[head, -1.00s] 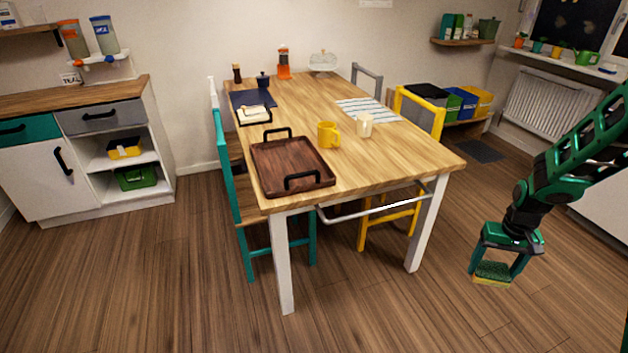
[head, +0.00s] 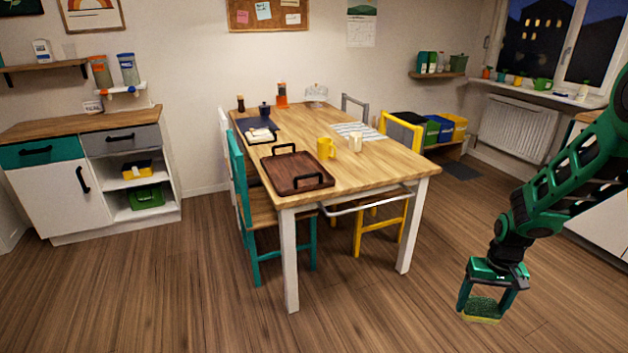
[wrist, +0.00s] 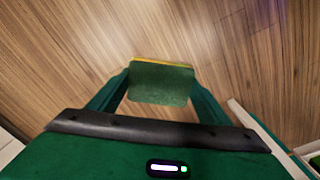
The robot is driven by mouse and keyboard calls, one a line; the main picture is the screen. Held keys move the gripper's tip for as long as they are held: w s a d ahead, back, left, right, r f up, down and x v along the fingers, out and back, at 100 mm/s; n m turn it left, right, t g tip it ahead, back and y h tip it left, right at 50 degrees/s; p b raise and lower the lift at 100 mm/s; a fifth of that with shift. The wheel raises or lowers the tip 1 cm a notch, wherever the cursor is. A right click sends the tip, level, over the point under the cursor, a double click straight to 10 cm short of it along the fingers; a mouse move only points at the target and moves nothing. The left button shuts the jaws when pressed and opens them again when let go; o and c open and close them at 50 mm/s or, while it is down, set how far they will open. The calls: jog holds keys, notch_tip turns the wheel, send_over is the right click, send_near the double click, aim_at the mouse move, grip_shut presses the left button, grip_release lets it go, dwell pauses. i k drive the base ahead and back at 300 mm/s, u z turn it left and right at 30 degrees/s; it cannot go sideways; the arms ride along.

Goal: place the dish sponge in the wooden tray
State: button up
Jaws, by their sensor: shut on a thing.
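The dish sponge (head: 482,309), green on one side and yellow on the other, is held between the fingers of my gripper (head: 485,302), which hangs above the floor at the lower right. In the wrist view the sponge (wrist: 161,84) sits between both fingertips, with the bare floor beyond it. The wooden tray (head: 297,187) is dark brown with black handles at its two ends. It lies at the near left part of the table, well to the left of my gripper. The tray looks empty.
The table (head: 380,177) stands between my gripper and the far wall. A yellow mug (head: 326,148) and a cream cup (head: 355,143) stand right of the tray. A teal chair (head: 239,175) and a yellow chair (head: 402,135) flank the table. The floor in front is clear.

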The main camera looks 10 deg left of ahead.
aim_at(295, 165)
jog(key=u, duration=1.15)
jog(key=i, duration=1)
